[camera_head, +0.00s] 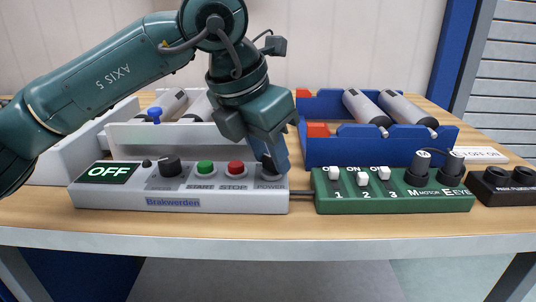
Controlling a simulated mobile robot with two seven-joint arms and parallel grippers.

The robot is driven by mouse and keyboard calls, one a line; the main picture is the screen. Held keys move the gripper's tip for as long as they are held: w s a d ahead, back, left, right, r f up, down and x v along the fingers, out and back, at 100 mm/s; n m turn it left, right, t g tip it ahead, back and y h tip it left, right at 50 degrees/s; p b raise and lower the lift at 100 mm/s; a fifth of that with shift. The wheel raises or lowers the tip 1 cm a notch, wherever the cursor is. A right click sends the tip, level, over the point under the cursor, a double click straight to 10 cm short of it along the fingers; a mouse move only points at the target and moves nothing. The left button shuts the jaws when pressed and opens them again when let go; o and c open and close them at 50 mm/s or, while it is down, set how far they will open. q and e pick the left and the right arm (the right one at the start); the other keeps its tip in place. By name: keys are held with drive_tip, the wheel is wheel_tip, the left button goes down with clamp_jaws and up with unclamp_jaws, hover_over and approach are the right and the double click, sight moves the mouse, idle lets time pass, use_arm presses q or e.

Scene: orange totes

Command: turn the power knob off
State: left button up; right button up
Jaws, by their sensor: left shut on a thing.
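The grey control box (217,200) stands on the wooden table at the left. Its dark display (108,173) reads OFF. Its top carries a black knob (170,165), a green START button (204,168) and a red STOP button (235,168). The power knob is at the right end above the POWER label (269,187), mostly hidden by my gripper. My left gripper (270,168) reaches down from above and is shut on the power knob. My right gripper is not in view.
A green box (395,203) with white switches and black plugs stands to the right, beside a black box (504,187). A blue bin (335,150) with grey cylinders stands behind it. A white bin (140,135) is behind the control box. The table's front edge (300,238) is clear.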

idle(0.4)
use_arm(q)
drive_tip(key=o, duration=1)
drive_tip(key=p+v, duration=0.2)
drive_tip(key=v, duration=1.1)
drive_tip(key=shift+s+d+r+p, duration=0.1)
drive_tip(key=shift+d+r+p, duration=0.1)
drive_tip(key=shift+p, duration=0.2)
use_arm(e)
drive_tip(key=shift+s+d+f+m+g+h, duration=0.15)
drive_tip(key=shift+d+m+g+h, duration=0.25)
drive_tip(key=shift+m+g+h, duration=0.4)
use_arm(q)
drive_tip(key=shift+r, duration=0.1)
